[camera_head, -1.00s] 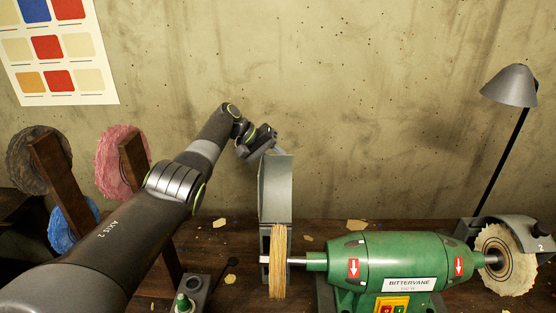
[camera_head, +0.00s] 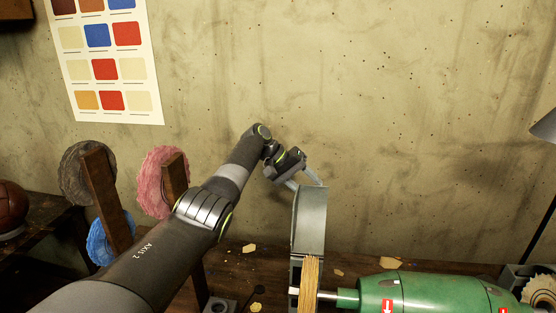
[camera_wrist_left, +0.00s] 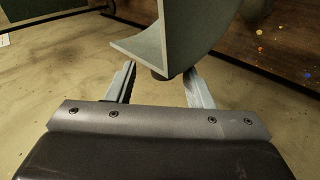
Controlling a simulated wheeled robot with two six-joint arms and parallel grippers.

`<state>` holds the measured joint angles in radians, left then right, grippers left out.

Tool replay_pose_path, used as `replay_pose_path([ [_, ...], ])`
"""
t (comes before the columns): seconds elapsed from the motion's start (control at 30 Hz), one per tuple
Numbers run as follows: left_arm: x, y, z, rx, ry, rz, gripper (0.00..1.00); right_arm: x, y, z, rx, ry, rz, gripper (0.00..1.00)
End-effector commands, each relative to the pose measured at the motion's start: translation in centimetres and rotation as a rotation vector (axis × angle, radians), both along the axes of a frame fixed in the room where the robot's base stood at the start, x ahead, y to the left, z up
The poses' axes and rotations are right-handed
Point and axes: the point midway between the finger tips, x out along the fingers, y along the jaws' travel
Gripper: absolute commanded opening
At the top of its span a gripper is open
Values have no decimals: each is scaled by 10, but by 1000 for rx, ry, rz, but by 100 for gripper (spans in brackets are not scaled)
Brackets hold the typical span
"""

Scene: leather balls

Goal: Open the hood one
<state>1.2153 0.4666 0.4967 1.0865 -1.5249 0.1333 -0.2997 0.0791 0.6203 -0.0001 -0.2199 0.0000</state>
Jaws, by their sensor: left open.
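The hood one (camera_head: 310,222) is a grey curved metal guard. It stands upright behind the pale layered wheel (camera_head: 309,285), whose top and front are uncovered. My left gripper (camera_head: 304,181) is at the hood's upper edge, against the wall side, with its two fingers spread. I cannot tell whether a finger touches the hood. My right gripper is not in view.
The green grinder motor (camera_head: 430,291) extends right from the wheel. A lamp (camera_head: 544,126) stands at the right edge. Brown, pink (camera_head: 163,182) and blue wheels hang on wooden posts at the left, near my left arm. The wall behind is bare beside a colour chart (camera_head: 103,62).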

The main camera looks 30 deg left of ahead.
Motion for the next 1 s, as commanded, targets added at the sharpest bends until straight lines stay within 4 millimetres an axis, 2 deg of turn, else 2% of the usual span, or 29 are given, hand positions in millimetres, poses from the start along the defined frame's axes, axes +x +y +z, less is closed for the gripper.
replay_pose_path([
  [0.03, -3, 11, 7, 2, -5, 3, 48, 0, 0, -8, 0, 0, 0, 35],
  [0.3, -22, 55, 54, 2, -4, 3, 48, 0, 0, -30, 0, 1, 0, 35],
  [0.53, -35, 83, 87, 1, 0, 2, 48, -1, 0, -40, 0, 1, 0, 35],
  [0.7, -40, 93, 98, 1, 2, 0, 48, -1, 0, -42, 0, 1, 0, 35],
  [1.0, -40, 95, 101, 0, 2, -1, 48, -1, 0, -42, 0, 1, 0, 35],
])
